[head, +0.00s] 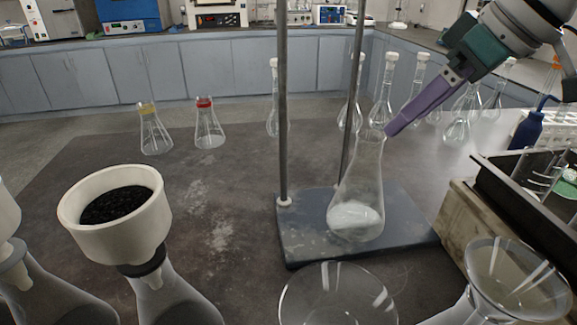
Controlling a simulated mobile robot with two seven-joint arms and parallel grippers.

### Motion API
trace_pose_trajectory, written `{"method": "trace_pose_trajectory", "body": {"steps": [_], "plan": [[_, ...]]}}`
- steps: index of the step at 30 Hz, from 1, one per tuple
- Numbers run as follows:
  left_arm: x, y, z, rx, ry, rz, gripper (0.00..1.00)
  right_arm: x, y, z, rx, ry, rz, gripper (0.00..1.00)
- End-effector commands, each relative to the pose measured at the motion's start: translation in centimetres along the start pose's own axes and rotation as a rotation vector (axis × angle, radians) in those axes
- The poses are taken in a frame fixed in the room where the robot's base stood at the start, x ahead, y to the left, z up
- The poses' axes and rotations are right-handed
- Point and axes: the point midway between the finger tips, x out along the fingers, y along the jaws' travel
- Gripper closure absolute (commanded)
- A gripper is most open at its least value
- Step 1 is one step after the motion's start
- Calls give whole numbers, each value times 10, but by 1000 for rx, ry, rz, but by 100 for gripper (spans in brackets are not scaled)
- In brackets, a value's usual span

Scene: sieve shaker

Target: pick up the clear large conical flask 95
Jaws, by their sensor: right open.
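A clear large conical flask (357,200) with white material at its bottom stands upright by the dark stand base (300,240), in front of the two metal rods. I cannot tell whether it rests on the base. My right gripper (391,130) comes in from the upper right, with its purple fingers pointing down and left. Its tips are beside the flask's rim, at the right of the neck. It is open and holds nothing that I can see. I cannot tell whether it touches the glass. My left gripper is out of view.
Two small stoppered flasks (208,128) stand at the back left. Stoppered volumetric flasks (383,95) stand behind the rods. A white funnel (115,215) with black grains is at front left. Glassware (338,300) crowds the front, and a black tray (520,205) the right. The left middle table is clear.

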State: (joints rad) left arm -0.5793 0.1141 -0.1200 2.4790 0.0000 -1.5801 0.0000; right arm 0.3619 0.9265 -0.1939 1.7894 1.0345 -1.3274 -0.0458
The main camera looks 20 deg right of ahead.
Motion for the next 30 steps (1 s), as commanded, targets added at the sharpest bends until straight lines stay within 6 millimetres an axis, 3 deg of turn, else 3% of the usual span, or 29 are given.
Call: {"method": "trace_pose_trajectory", "body": {"steps": [21, 30], "plan": [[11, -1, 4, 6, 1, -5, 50, 92, -4, -6, 3, 2, -1, 17], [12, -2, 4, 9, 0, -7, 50, 98, -4, -6, 0, 1, 0, 17]]}}
